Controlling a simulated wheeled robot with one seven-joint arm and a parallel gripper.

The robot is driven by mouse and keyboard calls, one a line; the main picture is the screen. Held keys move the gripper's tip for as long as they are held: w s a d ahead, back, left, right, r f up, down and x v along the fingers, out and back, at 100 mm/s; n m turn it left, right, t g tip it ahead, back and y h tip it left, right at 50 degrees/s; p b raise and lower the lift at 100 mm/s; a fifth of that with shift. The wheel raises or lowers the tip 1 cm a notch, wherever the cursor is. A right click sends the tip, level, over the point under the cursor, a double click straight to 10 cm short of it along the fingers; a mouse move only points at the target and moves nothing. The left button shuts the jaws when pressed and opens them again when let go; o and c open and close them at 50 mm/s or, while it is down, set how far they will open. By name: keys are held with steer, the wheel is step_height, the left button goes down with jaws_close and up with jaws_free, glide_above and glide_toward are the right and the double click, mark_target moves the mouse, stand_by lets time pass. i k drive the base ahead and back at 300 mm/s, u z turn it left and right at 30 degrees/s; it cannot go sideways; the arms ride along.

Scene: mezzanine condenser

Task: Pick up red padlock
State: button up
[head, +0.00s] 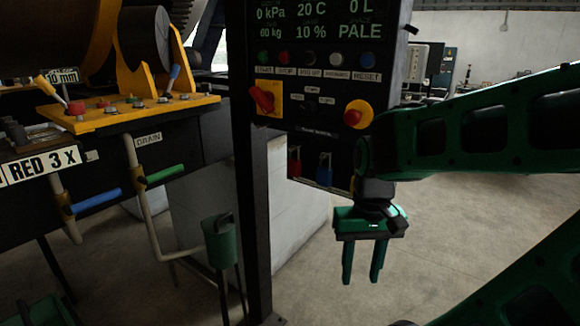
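A small red padlock (295,167) hangs at the lower left of the black control panel (335,140). A blue padlock (324,170) hangs just to its right. My gripper (361,275) points down, below and to the right of both padlocks in the picture. Its two green fingers are apart with only floor showing between them, so it is open and empty. It touches neither padlock as far as I can see. The padlocks' shackles are too small and dark to make out clearly.
A dark post (252,190) stands left of the padlocks. A red rotary switch (264,99) and a red emergency button (357,114) stick out from the panel. Pipes with a blue handle (96,200) and a green handle (164,174) are at left. Open floor (450,240) lies right.

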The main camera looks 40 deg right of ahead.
mark_target(294, 165)
steer(key=u, duration=1.35)
steer(key=k, duration=0.8)
steer(key=z, duration=0.85)
steer(key=i, duration=1)
